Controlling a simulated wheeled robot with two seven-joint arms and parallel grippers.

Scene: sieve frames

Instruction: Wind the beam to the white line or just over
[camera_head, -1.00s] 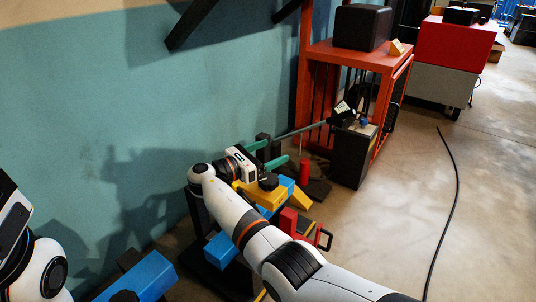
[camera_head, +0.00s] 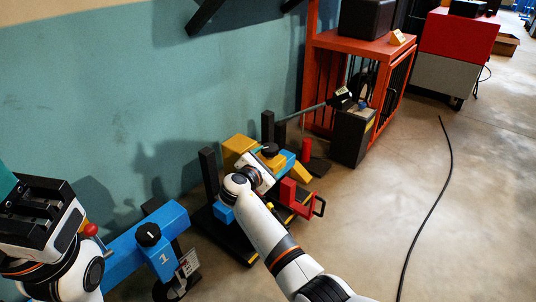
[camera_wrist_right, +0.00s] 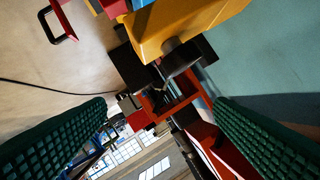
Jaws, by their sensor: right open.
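A blue beam-like part (camera_head: 125,257) with a black knob (camera_head: 148,234) and a white "1" runs at the lower left in the head view. A yellow part (camera_head: 238,148) and a red handle (camera_head: 290,195) stand at the centre. The yellow part (camera_wrist_right: 190,25) fills the top of the right wrist view. My right gripper (camera_head: 266,168) is beside the yellow part; its green fingers (camera_wrist_right: 160,100) are wide apart with nothing between them. My left gripper (camera_head: 25,195) is at the left edge, its fingertips mostly cut off. I cannot make out a white line.
An orange-red frame (camera_head: 365,45) carrying a black box (camera_head: 366,18) stands at the back. A dark post-like box (camera_head: 350,137) stands before it. A red-and-grey cabinet (camera_head: 455,60) is behind right. A black cable (camera_head: 440,185) crosses the otherwise clear floor at right.

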